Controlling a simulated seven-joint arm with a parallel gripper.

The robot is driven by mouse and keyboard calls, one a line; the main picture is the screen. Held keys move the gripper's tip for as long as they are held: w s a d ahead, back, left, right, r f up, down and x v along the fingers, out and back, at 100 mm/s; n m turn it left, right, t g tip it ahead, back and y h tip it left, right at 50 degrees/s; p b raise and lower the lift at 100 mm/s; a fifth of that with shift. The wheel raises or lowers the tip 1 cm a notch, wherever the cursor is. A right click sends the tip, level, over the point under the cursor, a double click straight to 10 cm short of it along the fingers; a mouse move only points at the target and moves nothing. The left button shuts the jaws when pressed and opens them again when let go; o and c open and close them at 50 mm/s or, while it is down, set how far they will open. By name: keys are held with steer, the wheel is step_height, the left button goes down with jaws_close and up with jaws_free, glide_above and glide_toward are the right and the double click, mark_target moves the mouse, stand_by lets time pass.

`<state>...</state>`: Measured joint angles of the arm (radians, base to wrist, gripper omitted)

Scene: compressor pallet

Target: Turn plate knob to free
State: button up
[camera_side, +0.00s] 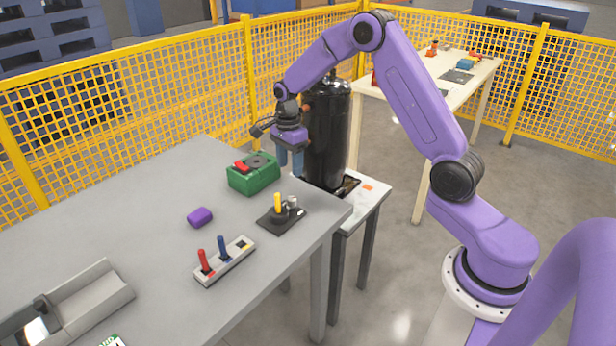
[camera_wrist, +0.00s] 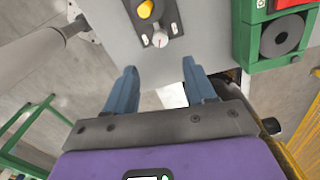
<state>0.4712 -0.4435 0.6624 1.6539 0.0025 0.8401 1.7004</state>
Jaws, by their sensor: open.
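A black plate (camera_side: 273,222) lies near the right edge of the grey table. It carries an upright yellow handle (camera_side: 277,203) and a small silver knob (camera_side: 292,202). In the wrist view the plate (camera_wrist: 152,22) is at the top, with the yellow handle (camera_wrist: 145,9) cut by the frame edge and the silver knob (camera_wrist: 160,40) below it. A pale mark is on the plate beside the knob, too small to read. My gripper (camera_side: 291,160) is above the table's far right side, apart from the plate. Its blue fingers (camera_wrist: 160,68) are open and empty, with the knob beyond their tips.
A green box (camera_side: 253,179) with a red part stands behind the plate. A black tank (camera_side: 327,135) stands behind the table's right edge. A purple block (camera_side: 200,217), a base with red and blue levers (camera_side: 226,263) and a grey tray (camera_side: 85,305) are to the left.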

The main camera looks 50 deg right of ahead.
step_height(320, 180, up, 7)
steer(key=s+a+r+n, duration=0.2)
steer(key=s+a+n, duration=0.5)
steer(key=s+n, duration=0.1)
steer(key=s+a+r+n, duration=0.1)
steer(key=s+a+n, duration=0.6)
steer(key=s+n, duration=0.2)
steer(key=shift+s+a+r, duration=0.2)
steer(key=shift+s+r, duration=0.15)
steer(key=shift+s, duration=0.05)
steer(key=m+t+y, duration=0.8)
steer(key=m+y, duration=0.3)
steer(key=m, duration=1.2)
glide_toward(294, 198)
steer(key=x, duration=0.9)
steer(key=shift+a, duration=0.1)
